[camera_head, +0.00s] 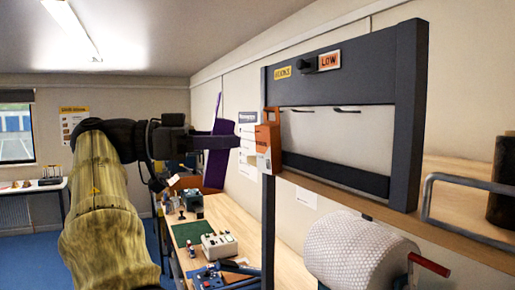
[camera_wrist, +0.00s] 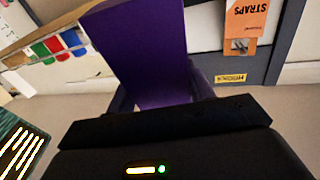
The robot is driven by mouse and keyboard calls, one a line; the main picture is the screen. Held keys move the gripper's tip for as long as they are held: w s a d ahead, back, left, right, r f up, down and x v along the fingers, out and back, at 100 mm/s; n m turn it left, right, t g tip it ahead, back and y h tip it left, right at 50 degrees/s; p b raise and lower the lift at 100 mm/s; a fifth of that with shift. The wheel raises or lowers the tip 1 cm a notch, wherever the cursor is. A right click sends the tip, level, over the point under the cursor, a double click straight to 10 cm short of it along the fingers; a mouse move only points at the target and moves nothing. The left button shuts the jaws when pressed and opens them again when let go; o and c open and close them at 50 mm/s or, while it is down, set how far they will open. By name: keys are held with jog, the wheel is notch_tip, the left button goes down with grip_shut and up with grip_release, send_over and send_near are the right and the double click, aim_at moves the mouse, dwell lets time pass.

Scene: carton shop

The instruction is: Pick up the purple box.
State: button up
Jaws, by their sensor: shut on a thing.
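The purple box (camera_head: 212,168) is a tall, flat, dark purple piece in the head view, slightly tilted and raised in front of the wall. My gripper (camera_head: 222,141) is shut on it near its middle, and the box shows above and below the fingers. In the wrist view the purple box (camera_wrist: 145,50) fills the upper middle as a broad panel between the fingers of my gripper (camera_wrist: 160,95). Its far side is hidden.
A dark frame (camera_head: 408,110) with hooks stands close on the right. A bench (camera_head: 240,222) with small devices lies below, and a bubble-wrap roll (camera_head: 360,252) is at lower right.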

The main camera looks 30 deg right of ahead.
jog(key=shift+w+a, duration=0.1)
jog(key=shift+a, duration=1.45)
jog(key=n+t+h, duration=0.2)
send_near(312, 134)
jog(key=a, duration=0.1)
jog(key=shift+s+r+n+t+h+b, duration=0.25)
jog(key=shift+s+r+n+t+b, duration=0.05)
jog(key=shift+t, duration=0.35)
jog(key=shift+s+r+n+t+h+b, duration=0.25)
jog(key=shift+s+r+n+t, duration=0.05)
jog(key=shift+t, duration=0.35)
jog(key=shift+d, duration=0.2)
jog(key=shift+s+d+f+p, duration=0.1)
jog(key=shift+d+p, duration=0.5)
jog(key=shift+d, duration=1)
jog(key=shift+s+d+f+p, duration=0.15)
jog(key=shift+d+p, duration=0.4)
jog(key=shift+d, duration=1)
jog(key=shift+d+p, duration=0.5)
jog(key=shift+d, duration=0.1)
